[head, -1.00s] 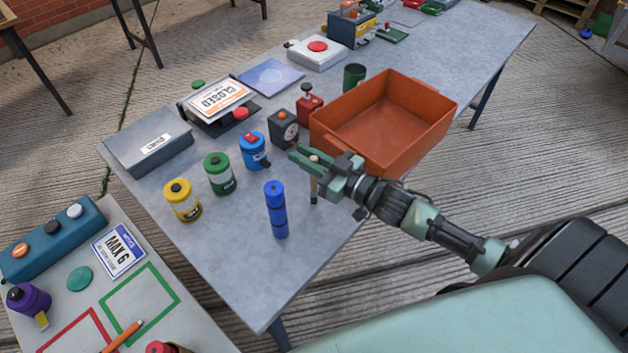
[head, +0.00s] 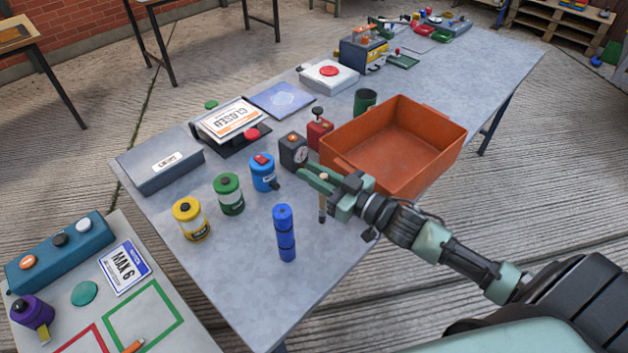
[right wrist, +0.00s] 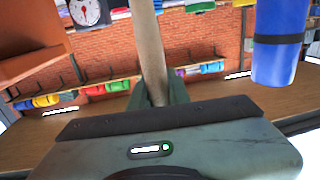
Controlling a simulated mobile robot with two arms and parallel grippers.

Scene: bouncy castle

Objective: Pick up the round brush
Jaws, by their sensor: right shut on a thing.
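The round brush (head: 322,207) is a slim upright piece with a pale wooden handle and a darker lower end. My right gripper (head: 325,184) is shut on its handle, at the right edge of the grey table by the orange bin. In the right wrist view the pale handle (right wrist: 149,45) stands between my right gripper's fingers (right wrist: 158,98). I cannot tell whether the brush's lower end touches the table. My left gripper is not in view.
A blue segmented cylinder (head: 285,235) stands left of the brush. Blue (head: 263,175), green (head: 228,195) and yellow (head: 190,220) canisters stand farther left. The orange bin (head: 395,150) is just behind my gripper, with a black gauge box (head: 293,152) beside it.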

